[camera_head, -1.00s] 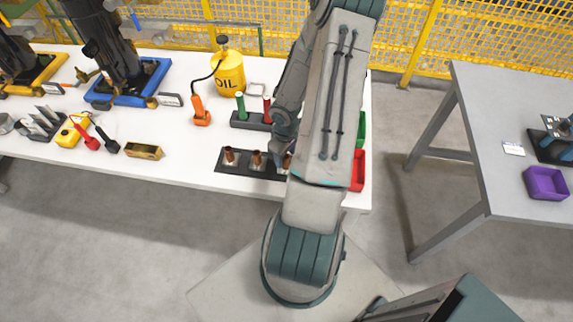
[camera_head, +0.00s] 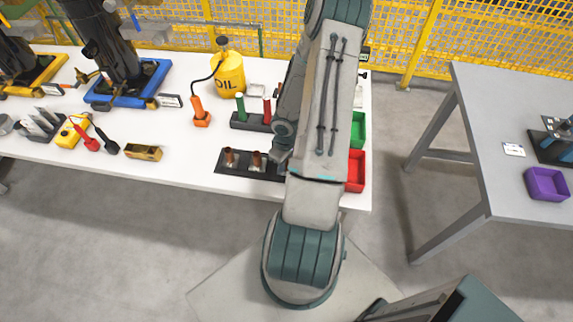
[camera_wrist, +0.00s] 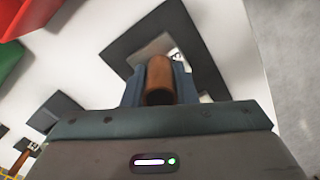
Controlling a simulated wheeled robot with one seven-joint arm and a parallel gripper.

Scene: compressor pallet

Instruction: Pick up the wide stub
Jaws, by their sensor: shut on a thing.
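In the wrist view my gripper (camera_wrist: 159,88) is shut on a copper-coloured stub (camera_wrist: 159,78), held upright between its two blue-grey fingers. Behind the stub lies the black stub plate (camera_wrist: 205,70), partly hidden by the gripper. In the head view the same plate (camera_head: 225,167) lies near the table's front edge. Two copper stubs, one on the left (camera_head: 229,156) and one in the middle (camera_head: 256,159), stand on it. My arm hides the plate's right end, my gripper and the held stub there.
A red bin (camera_head: 356,170) and a green bin (camera_head: 358,130) stand right of my arm. A rack with a green handle (camera_head: 240,105) and a red handle (camera_head: 267,110) is behind the plate. A yellow oil can (camera_head: 229,74) stands farther back. Clear white table lies left of the plate.

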